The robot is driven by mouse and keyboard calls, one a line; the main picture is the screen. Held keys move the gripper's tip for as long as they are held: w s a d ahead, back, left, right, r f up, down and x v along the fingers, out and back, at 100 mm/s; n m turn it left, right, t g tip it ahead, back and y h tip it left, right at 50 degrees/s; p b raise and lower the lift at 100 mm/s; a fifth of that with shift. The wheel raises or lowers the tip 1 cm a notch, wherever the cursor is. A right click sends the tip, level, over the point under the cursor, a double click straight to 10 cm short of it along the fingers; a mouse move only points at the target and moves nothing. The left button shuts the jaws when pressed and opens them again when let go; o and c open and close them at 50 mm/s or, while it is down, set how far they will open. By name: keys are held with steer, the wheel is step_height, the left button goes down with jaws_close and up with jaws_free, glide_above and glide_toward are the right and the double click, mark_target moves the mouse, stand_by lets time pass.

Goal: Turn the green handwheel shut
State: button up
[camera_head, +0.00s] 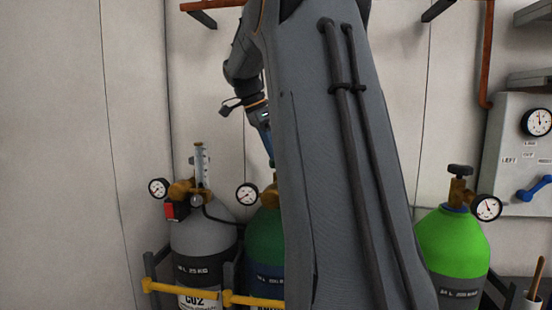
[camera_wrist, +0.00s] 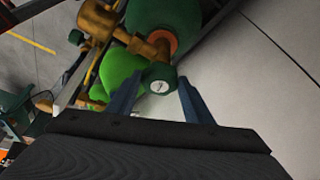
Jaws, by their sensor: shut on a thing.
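The green handwheel (camera_wrist: 158,86), a small dark green knob with a pale centre, is between the two blue fingers of my gripper (camera_wrist: 160,79) in the wrist view. The fingers are shut on it, one at each side. It sits on a brass valve (camera_wrist: 152,48) of the dark green cylinder (camera_wrist: 160,12). In the head view my gripper (camera_head: 268,150) points down over the dark green cylinder (camera_head: 264,238). My arm hides part of that cylinder and most of its valve there.
A grey CO2 cylinder (camera_head: 203,238) with a regulator stands left, and a bright green cylinder (camera_head: 452,243) with a black handwheel (camera_head: 460,170) right. A gauge (camera_head: 247,194) is close beside my gripper. A yellow bar (camera_head: 255,301) runs in front. A wall panel (camera_head: 510,155) is at right.

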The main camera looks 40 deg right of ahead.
steer(key=shift+w+d+m+g+y, duration=0.1)
steer(key=shift+m+g+y, duration=0.15)
steer(key=shift+m, duration=0.65)
steer(key=shift+w+m+g+y, duration=0.15)
steer(key=shift+m+g, duration=0.2)
steer(key=shift+m, duration=0.55)
steer(key=o, duration=1)
steer(key=shift+s, duration=0.1)
steer(key=shift+o, duration=0.2)
steer(key=shift+r, duration=0.1)
steer(key=b+v, duration=0.1)
steer(key=v, duration=0.6)
steer(key=shift+r, duration=0.3)
